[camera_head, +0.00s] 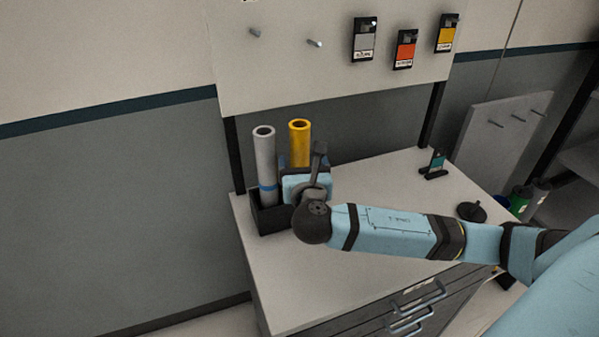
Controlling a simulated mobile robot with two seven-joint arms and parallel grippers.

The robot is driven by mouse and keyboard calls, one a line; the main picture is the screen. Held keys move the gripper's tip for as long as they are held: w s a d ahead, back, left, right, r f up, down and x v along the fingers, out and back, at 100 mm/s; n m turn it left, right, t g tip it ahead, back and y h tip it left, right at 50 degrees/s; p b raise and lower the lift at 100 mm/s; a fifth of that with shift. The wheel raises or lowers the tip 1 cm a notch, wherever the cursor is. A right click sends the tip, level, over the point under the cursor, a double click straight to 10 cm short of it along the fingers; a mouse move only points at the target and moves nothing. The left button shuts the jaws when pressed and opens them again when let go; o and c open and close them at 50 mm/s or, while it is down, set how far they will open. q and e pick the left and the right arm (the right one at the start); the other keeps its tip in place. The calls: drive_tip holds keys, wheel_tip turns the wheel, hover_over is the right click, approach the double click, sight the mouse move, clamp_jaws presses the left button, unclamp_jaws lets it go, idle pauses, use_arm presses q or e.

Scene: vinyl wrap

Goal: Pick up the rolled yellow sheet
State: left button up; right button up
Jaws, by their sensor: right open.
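The rolled yellow sheet (299,146) stands upright near the back left of the white worktop, to the right of a rolled grey sheet (265,160). The grey roll stands in a black holder (268,218); the yellow roll's lower part is hidden behind my right wrist. My right arm comes in from the right, and its gripper (300,166) is at the yellow roll's lower part. The jaws are open, with dark finger parts beside the roll. Whether they touch it cannot be told. My left gripper is not in view.
A board above holds grey, orange (404,50) and yellow (445,34) sample cards and bare pegs. A small stand (435,165) and a black round object (472,211) are on the worktop (375,175). Drawers (415,312) are below. The worktop's front left is clear.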

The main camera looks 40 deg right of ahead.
sight(301, 156)
drive_tip(key=x, duration=0.6)
drive_tip(key=shift+a+f+p, duration=0.1)
drive_tip(key=shift+f+p, duration=0.05)
drive_tip(key=shift+p, duration=0.2)
drive_tip(key=c, duration=1.3)
